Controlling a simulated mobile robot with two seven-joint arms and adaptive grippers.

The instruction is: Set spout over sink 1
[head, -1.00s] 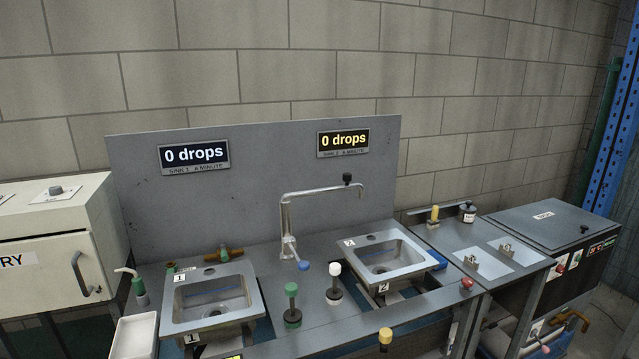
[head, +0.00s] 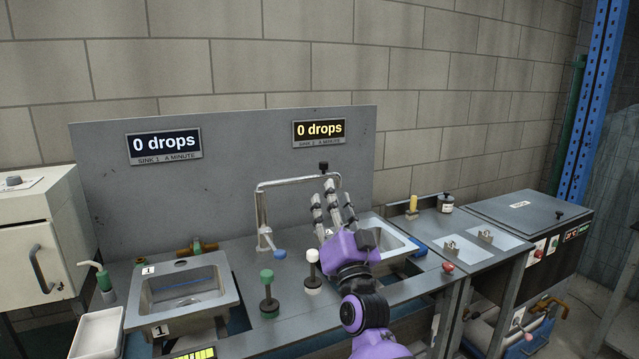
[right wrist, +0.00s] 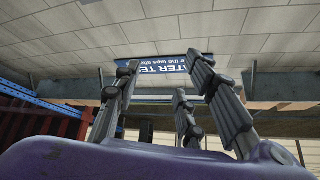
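The spout (head: 290,183) is a bent metal pipe that rises between the two sinks in the head view. Its horizontal arm points right, toward sink 2, and a black knob (head: 323,167) tops its far end. Sink 1 (head: 200,308), marked 1, is at the left with nothing over its basin. Sink 2 (head: 392,236) is at the right, partly hidden by my right gripper. My right gripper (head: 331,198) is open, fingers up, in front of the spout's outer end; I cannot tell whether it touches. Its spread, empty fingers also show in the right wrist view (right wrist: 168,95). My left gripper is out of view.
A blue-tipped lever (head: 280,253) is at the spout's base. A green knob (head: 267,275) and a white knob (head: 312,256) stand at the counter front. A grey panel (head: 230,200) with two displays reading "0 drops" stands behind. A white tray (head: 97,332) is at the lower left.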

